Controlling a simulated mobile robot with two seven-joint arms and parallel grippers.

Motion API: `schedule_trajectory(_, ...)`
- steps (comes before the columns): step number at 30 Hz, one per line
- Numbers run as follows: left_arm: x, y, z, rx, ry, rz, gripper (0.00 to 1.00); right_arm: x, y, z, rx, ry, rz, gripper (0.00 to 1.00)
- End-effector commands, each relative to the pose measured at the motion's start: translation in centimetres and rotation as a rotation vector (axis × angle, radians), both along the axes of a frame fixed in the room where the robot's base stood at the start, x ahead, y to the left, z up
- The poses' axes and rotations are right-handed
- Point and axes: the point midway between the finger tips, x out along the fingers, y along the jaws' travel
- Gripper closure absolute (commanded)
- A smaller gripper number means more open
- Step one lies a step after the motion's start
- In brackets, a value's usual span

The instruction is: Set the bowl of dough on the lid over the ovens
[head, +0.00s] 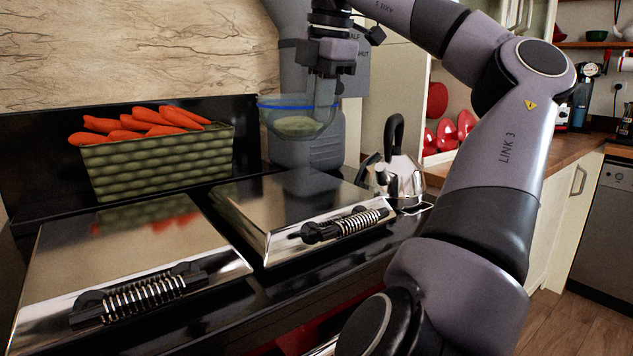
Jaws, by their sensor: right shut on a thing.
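The bowl (275,118) is clear glass with a blue rim, and pale dough (298,126) lies in it. My right gripper (324,108) is shut on the bowl's right side and holds it upright. In the head view the bowl shows above the back of the right shiny lid (300,205), apart from it. The left shiny lid (120,255) is also closed, and each lid has a coiled handle at its front. My left gripper is not in view.
A green woven basket of carrots (160,165) stands behind the left lid. A steel kettle (405,180) with a black handle stands just right of the right lid. The tops of both lids look bare. A wooden counter (575,160) runs at the right.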

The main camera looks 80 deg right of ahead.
Motion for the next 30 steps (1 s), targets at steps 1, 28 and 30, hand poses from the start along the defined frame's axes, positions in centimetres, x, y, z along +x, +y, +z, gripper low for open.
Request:
schedule_trajectory(1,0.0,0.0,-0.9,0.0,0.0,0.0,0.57,0.0,0.0,-1.7,-0.001,-0.004,0.002,1.0)
schedule_trajectory(28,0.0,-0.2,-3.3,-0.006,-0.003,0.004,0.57,0.0,0.0,-10.9,-0.003,-0.004,-0.002,1.0)
schedule_trajectory(30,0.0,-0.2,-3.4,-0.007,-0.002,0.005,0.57,0.0,0.0,-10.9,-0.003,-0.004,-0.002,1.0)
